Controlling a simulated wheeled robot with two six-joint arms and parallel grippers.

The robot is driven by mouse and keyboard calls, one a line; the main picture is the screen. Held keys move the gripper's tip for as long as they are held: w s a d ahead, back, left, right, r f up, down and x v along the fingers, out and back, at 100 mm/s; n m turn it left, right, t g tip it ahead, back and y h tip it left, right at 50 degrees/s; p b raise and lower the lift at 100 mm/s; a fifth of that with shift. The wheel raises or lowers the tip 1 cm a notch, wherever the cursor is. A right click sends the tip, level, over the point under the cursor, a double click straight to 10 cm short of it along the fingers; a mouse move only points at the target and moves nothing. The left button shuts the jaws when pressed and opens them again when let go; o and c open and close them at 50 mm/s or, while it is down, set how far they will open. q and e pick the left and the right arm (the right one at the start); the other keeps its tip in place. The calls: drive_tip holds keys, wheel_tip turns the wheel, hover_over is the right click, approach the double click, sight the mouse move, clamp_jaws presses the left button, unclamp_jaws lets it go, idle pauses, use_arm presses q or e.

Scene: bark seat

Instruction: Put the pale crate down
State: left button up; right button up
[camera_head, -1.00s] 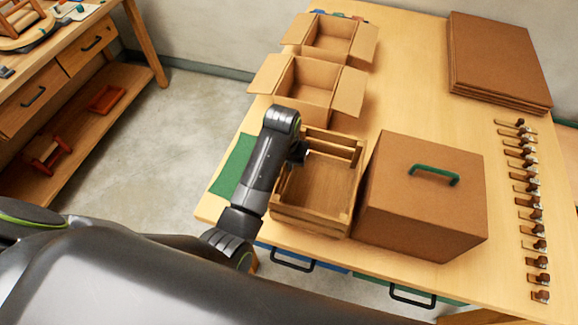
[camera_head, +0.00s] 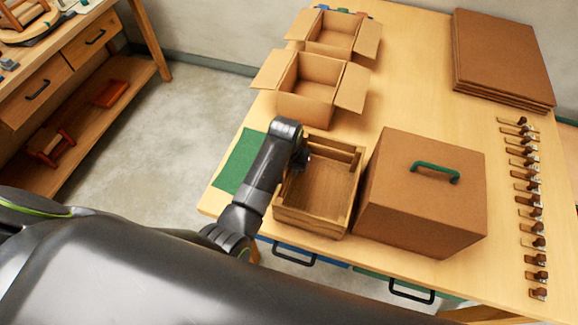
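The pale crate (camera_head: 346,199) is an open, empty-looking slatted wooden box, upright near the table's front edge, left of the large brown box. My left gripper (camera_head: 303,158) is at the crate's left side, by its rim. My wrist hides most of the fingers, but the gripper appears shut on the crate's left wall. The crate is low over the table; whether its base touches the top cannot be told from here. My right gripper is out of view.
A brown box (camera_head: 420,195) with a green handle stands close on the crate's right. A green mat (camera_head: 240,160) lies to the left. Two open cardboard boxes (camera_head: 306,90) (camera_head: 335,36) stand behind. Brown sheets (camera_head: 500,55) and several small wooden-handled items (camera_head: 530,200) are at right.

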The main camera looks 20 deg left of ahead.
use_arm(q)
drive_tip(key=shift+o, duration=0.2)
drive_tip(key=shift+r, duration=0.1)
drive_tip(key=shift+r, duration=0.55)
drive_tip(key=r, duration=0.2)
drive_tip(key=r+b, duration=0.1)
drive_tip(key=r, duration=0.2)
drive_tip(key=s+r+b, duration=0.1)
drive_tip(key=r, duration=0.2)
drive_tip(key=shift+r, duration=0.2)
drive_tip(key=shift+s+r, duration=0.1)
drive_tip(key=shift+r, duration=0.7)
drive_tip(key=shift+s+r+p, duration=0.15)
drive_tip(key=shift+r+p, duration=0.25)
drive_tip(key=shift+r, duration=0.1)
drive_tip(key=shift+a+f, duration=0.1)
drive_tip(key=shift+f, duration=0.05)
